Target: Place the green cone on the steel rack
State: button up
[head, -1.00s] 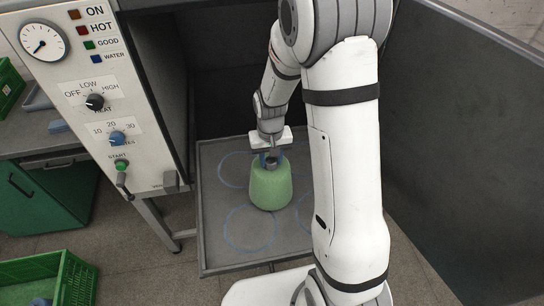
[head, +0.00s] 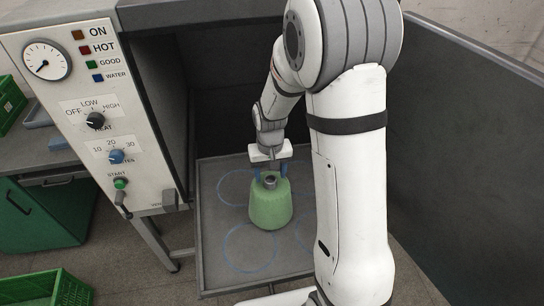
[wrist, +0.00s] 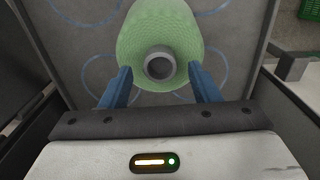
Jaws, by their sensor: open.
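The green cone (head: 270,208) stands upright on a grey tray (head: 222,268) marked with blue circles. It also shows in the wrist view (wrist: 160,30), its grey core end facing the camera. My gripper (head: 271,172) is at the top of the cone. Its two blue fingers are apart, and in the wrist view the open fingers (wrist: 159,85) stand to either side of the core, with clear space between each finger and the core. I cannot tell which surface is the steel rack; the grey tray under the cone is the only such surface I see clearly.
A control panel (head: 75,100) with a gauge and knobs stands at the left. A dark grey wall (head: 465,170) borders the right. Green crates (head: 45,288) sit at the lower left. The tray around the cone is clear where visible.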

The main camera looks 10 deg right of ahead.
notch_tip(320, 180, up, 10)
jog(key=b, duration=0.1)
jog(key=s+d+r+t, duration=0.1)
jog(key=s+r, duration=0.3)
jog(key=s, duration=0.5)
jog(key=s+d+r+t, duration=0.2)
jog(key=s+r, duration=0.2)
jog(key=s, duration=0.6)
jog(key=shift+d+r+t, duration=0.2)
jog(key=shift+d+t, duration=0.1)
jog(key=shift+f, duration=0.15)
